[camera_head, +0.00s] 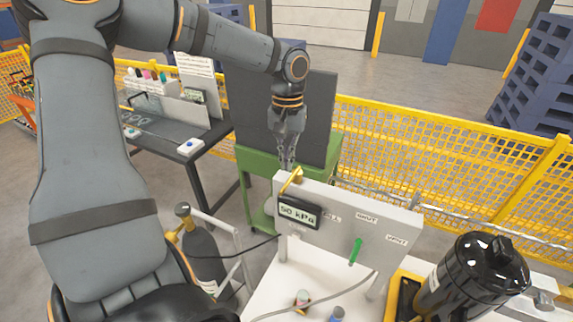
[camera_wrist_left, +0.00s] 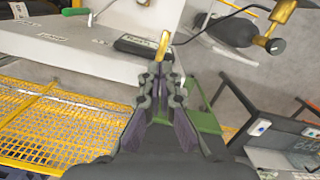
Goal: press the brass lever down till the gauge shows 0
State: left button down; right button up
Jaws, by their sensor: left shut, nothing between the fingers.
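The brass lever (camera_head: 291,181) stands at the top left edge of a white panel (camera_head: 385,222), near the gauge (camera_head: 299,212). The gauge display seems to read 50 kPa; its first digit is not fully clear. My left gripper (camera_head: 287,165) is shut and empty, pointing down just above and behind the lever. In the left wrist view the lever (camera_wrist_left: 163,45) lies right ahead of the shut fingertips (camera_wrist_left: 162,78); I cannot tell whether they touch. The lever's lower part is partly hidden by the gauge. My right gripper is not in view.
A black tank (camera_head: 472,277) stands at the right. A green cart (camera_head: 262,172) with a dark board and a yellow fence (camera_head: 430,150) are behind.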

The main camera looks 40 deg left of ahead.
aim_at(286, 184)
pick_arm(q)
jog(key=f, duration=0.5)
jog(key=shift+s, duration=0.25)
jog(key=shift+d, duration=0.1)
jog(key=shift+f+b, duration=0.75)
jog(key=shift+f, duration=0.85)
jog(key=shift+w+a+r+p, duration=0.35)
jog(key=shift+w+a, duration=0.15)
jog(key=shift+w, duration=0.1)
jog(key=shift+w+a+r+p, duration=0.2)
jog(key=shift+w+a+p, duration=0.15)
jog(key=shift+w+a, duration=0.2)
notch_tip(286, 184, up, 12)
jog(key=w, duration=0.1)
jog(key=shift+a, duration=0.25)
